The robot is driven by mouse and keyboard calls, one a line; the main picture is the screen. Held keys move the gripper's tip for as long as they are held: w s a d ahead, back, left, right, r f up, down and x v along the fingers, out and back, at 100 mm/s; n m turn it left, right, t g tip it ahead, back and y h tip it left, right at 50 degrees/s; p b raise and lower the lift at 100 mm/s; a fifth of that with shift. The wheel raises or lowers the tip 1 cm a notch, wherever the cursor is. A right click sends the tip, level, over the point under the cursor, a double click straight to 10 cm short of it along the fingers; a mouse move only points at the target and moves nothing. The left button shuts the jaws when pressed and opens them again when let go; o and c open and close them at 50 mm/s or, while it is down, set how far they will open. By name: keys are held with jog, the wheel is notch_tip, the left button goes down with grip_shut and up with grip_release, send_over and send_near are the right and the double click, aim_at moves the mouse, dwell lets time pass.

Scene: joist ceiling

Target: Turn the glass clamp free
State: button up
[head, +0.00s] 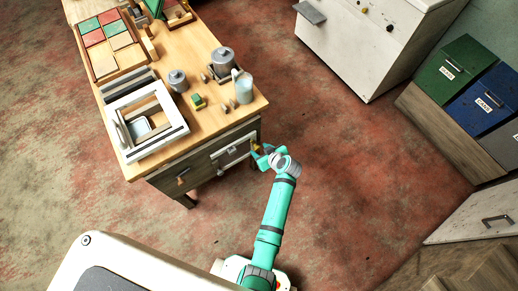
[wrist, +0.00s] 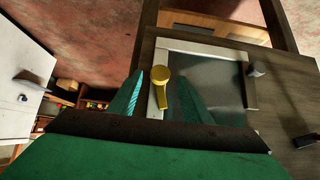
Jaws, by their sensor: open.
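The glass clamp (wrist: 162,85) is a yellow piece with a round head and a short arm, set at the edge of the glass pane (wrist: 210,80) in its pale frame. In the head view the pane's pale frame (head: 231,154) shows on the side of the wooden workbench, and the clamp is only a small yellow spot near my gripper (head: 262,156). In the wrist view my gripper (wrist: 160,82) is open, its teal fingers on either side of the clamp. Whether they touch it I cannot tell.
A grey knob (wrist: 257,69) sits on the opposite frame edge. A white cabinet (head: 365,45) stands at the back right. The floor right of my arm is clear.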

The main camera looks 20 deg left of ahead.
jog(key=shift+x, duration=1.05)
jog(key=c, duration=1)
jog(key=shift+w+d+m+g+y, duration=0.25)
jog(key=shift+m+g+y, duration=0.25)
jog(key=shift+g, duration=0.1)
jog(key=shift+c, duration=0.2)
jog(key=shift+s+a+g+y, duration=0.1)
jog(key=shift+g+y, duration=0.2)
jog(key=o, duration=1)
jog(key=shift+o, duration=0.2)
